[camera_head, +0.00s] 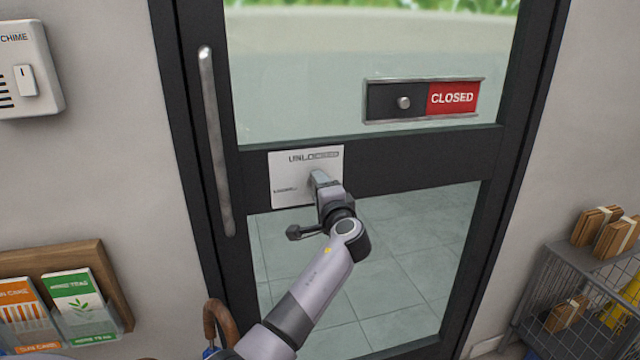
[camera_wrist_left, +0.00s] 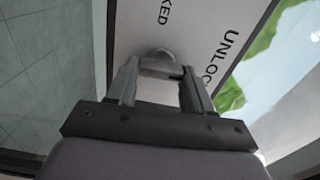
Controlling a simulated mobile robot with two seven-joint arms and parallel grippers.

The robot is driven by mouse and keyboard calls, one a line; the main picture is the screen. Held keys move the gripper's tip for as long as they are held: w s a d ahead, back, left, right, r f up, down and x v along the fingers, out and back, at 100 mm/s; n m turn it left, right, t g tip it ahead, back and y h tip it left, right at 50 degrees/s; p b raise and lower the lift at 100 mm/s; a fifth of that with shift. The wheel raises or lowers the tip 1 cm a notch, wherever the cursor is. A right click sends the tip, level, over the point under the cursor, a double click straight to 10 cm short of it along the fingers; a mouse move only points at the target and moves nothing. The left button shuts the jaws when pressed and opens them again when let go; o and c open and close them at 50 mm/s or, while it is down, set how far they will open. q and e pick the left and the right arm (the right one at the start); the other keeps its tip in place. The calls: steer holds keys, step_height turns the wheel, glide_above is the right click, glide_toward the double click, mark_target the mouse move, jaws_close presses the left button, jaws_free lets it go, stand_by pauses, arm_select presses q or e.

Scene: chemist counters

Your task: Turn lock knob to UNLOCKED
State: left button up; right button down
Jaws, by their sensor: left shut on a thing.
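The white lock plate (camera_head: 290,176) is on the door's middle rail, with "UNLOCKED" printed along its top and a smaller, unreadable label at its lower left. My left gripper (camera_head: 318,178) reaches the plate from the lower right and hides the knob in the head view. In the left wrist view, my left gripper (camera_wrist_left: 158,76) is shut on the silver lock knob (camera_wrist_left: 157,62), with a finger on each side. The plate (camera_wrist_left: 190,25) fills the background there, with its lettering running at a slant. The knob's exact pointing direction is hard to tell. My right gripper is not in view.
The dark-framed glass door has a long vertical handle (camera_head: 213,140) left of the plate. A sliding sign reading "CLOSED" (camera_head: 452,98) is at upper right. A chime box (camera_head: 28,68) and leaflet rack (camera_head: 100,262) are on the left wall. A wire basket (camera_head: 570,290) stands at right.

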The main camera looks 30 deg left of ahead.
arm_select(q)
steer(key=shift+r+m, duration=0.15)
steer(key=shift+m, duration=0.45)
steer(key=o, duration=1)
steer(key=shift+w, duration=0.1)
steer(key=shift+o, duration=0.2)
steer(key=shift+d, duration=0.1)
steer(key=v, duration=0.7)
